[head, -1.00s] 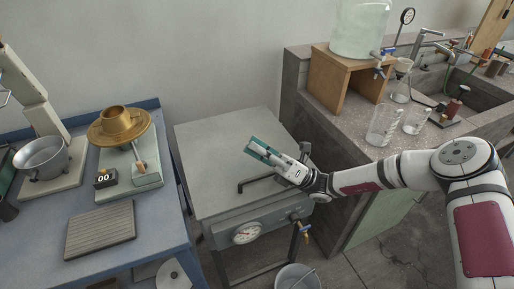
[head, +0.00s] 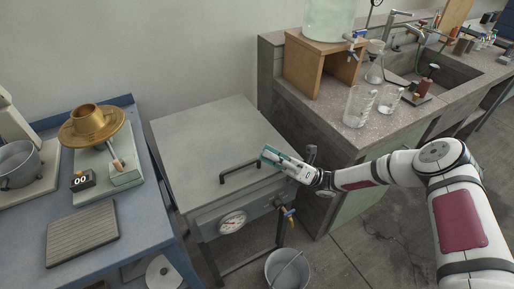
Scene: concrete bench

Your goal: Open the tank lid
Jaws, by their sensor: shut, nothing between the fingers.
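The tank (head: 203,221) stands between the blue table and the concrete bench. Its flat grey lid (head: 205,140) lies closed on top. A dark bar handle (head: 239,171) is fixed near the lid's front edge. My gripper (head: 265,153) is over the right front part of the lid, just right of the handle. Its teal fingers are shut and empty, pointing left. I cannot tell whether the fingertips touch the lid. A round gauge (head: 232,222) and a tap (head: 288,214) are on the tank's front.
The blue table (head: 120,240) at left carries a brass dish (head: 92,128), a metal pot and a ribbed pad (head: 82,234). The concrete bench (head: 300,95) at right holds glass beakers (head: 358,107) near its edge. A bucket (head: 288,270) stands on the floor below the tap.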

